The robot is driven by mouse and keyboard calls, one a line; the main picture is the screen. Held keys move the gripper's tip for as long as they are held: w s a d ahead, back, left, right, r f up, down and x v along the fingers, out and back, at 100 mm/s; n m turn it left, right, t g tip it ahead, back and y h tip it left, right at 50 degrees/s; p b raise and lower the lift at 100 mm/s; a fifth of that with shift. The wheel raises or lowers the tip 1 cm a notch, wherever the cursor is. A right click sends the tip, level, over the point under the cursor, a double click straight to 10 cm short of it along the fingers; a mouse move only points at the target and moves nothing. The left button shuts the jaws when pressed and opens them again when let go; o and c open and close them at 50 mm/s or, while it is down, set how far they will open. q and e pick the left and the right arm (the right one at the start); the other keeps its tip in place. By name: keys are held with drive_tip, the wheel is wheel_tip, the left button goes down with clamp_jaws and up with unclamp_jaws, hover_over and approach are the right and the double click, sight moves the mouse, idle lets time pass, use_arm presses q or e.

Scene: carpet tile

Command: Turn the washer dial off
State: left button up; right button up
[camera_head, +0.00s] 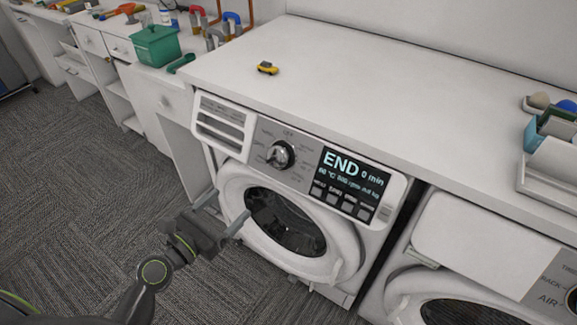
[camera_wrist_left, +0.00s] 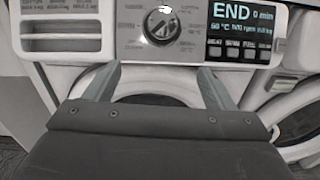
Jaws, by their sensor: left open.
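The washer (camera_head: 340,210) is white with a round door, under the white counter. Its silver dial (camera_head: 281,155) sits on the grey panel between the detergent drawer (camera_head: 222,124) and a black display (camera_head: 347,184) reading "END 0 min". The dial also shows at the top of the left wrist view (camera_wrist_left: 161,25). My left gripper (camera_head: 223,213) is open and empty, in front of the washer, below and left of the dial and apart from it. In the left wrist view its fingers (camera_wrist_left: 158,84) point toward the panel, below the dial. My right gripper is not in view.
A second machine (camera_head: 480,255) stands at the right. A green box (camera_head: 155,46) and tools are at the upper left. Carpet floor (camera_head: 80,190) is open at left.

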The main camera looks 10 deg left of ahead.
use_arm(q)
drive_tip(key=r, duration=0.1)
drive_tip(key=p, duration=0.1)
approach(274, 160)
drive_tip(key=p+x, duration=0.1)
drive_tip(key=x, duration=0.7)
drive_tip(key=shift+w, duration=0.15)
drive_tip(key=shift+w+d, duration=0.3)
drive_tip(key=shift+w, duration=0.35)
drive_tip(key=shift+c, duration=0.4)
drive_tip(key=c, duration=0.9)
